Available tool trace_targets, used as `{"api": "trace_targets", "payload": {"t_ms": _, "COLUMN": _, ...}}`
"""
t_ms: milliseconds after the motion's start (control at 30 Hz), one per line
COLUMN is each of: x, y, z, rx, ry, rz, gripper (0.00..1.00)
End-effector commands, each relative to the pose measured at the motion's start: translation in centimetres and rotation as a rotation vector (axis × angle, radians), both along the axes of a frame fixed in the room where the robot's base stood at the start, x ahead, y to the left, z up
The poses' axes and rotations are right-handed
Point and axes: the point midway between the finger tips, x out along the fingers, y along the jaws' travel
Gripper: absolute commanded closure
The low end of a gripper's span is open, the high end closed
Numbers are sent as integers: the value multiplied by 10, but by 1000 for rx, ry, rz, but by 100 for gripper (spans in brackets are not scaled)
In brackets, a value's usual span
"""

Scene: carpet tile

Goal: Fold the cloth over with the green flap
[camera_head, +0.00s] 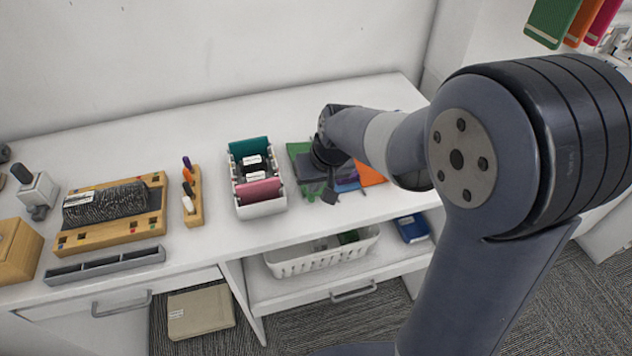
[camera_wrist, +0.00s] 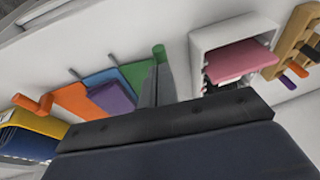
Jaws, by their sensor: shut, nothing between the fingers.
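A folding board with coloured flaps lies on the white counter, partly hidden by my arm. Its green flap (camera_head: 298,150) is at the left in the head view and shows beside my fingers in the wrist view (camera_wrist: 137,73), with a green knob at its end. The orange flap (camera_head: 370,175) is at the opposite side, and a blue middle panel (camera_wrist: 98,80) lies between. The purple cloth (camera_wrist: 112,98) lies on the board, over the blue panel; much of it is hidden. My gripper (camera_head: 330,192) is shut and empty, pointing down by the green flap; whether it touches is unclear.
A white bin (camera_head: 262,208) with teal and pink rolled or folded cloths stands left of the board. Further left are a wooden pen holder (camera_head: 192,210) and a wooden tray (camera_head: 110,233). A white basket (camera_head: 320,258) sits on the shelf below.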

Motion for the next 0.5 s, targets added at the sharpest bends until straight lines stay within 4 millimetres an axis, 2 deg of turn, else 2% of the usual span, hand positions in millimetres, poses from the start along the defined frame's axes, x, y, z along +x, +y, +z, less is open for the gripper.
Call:
{"api": "trace_targets", "payload": {"t_ms": 200, "x": -5, "y": 15, "z": -17, "rx": 0, "ry": -1, "rz": 4, "gripper": 100}}
{"api": "trace_targets", "payload": {"t_ms": 500, "x": -5, "y": 17, "z": -16, "rx": 0, "ry": 0, "rz": 0, "gripper": 100}}
